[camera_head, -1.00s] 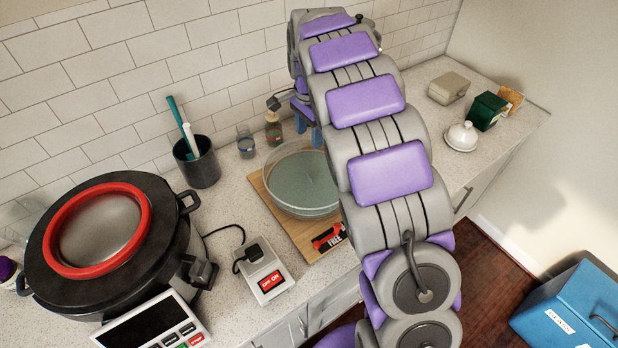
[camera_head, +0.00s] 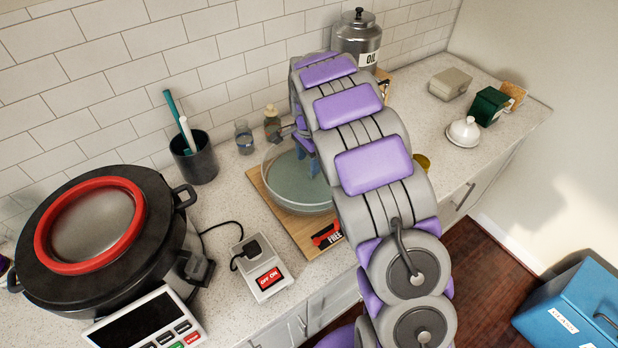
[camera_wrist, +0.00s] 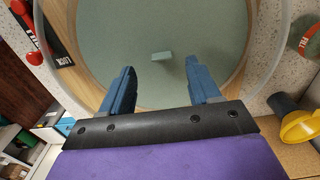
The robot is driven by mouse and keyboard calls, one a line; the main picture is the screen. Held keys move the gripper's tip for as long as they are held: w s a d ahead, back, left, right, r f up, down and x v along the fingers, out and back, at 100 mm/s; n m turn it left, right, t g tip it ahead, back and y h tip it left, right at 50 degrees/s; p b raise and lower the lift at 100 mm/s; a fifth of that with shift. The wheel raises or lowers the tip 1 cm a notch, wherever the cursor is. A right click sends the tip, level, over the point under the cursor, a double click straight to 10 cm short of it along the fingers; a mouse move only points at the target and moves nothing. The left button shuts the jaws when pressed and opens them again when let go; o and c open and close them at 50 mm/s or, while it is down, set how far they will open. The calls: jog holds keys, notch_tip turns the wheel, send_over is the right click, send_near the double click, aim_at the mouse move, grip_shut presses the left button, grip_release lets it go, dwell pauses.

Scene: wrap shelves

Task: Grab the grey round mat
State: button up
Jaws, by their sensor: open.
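The grey round mat (camera_head: 290,184) lies flat inside a clear glass bowl (camera_head: 318,211) on a wooden board. In the wrist view the mat (camera_wrist: 203,31) fills the bowl (camera_wrist: 268,75) and has a small raised grey-green tab (camera_wrist: 162,56) near its middle. My gripper (camera_wrist: 160,70) is open, with its two blue fingers over the mat and the tab between and just beyond the tips. Whether the fingers touch the mat is unclear. In the head view my gripper (camera_head: 306,153) is at the bowl, and my arm partly hides it.
The wooden board (camera_head: 276,207) has a red "FREE" label. A black cooker (camera_head: 150,250) with a red ring, a utensil cup (camera_head: 194,158) and a switch box (camera_head: 262,272) stand left. Small bottles (camera_head: 272,124) and an oil canister (camera_head: 356,45) stand behind. A yellow object (camera_wrist: 299,127) is right in the wrist view.

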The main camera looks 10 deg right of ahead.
aim_at(309, 169)
jog(key=f, duration=0.1)
jog(key=f+b, duration=0.1)
jog(key=f, duration=0.3)
jog(key=shift+w+d, duration=0.2)
jog(key=shift+w, duration=0.05)
jog(key=shift+r, duration=0.1)
jog(key=shift+c, duration=0.4)
grip_shut()
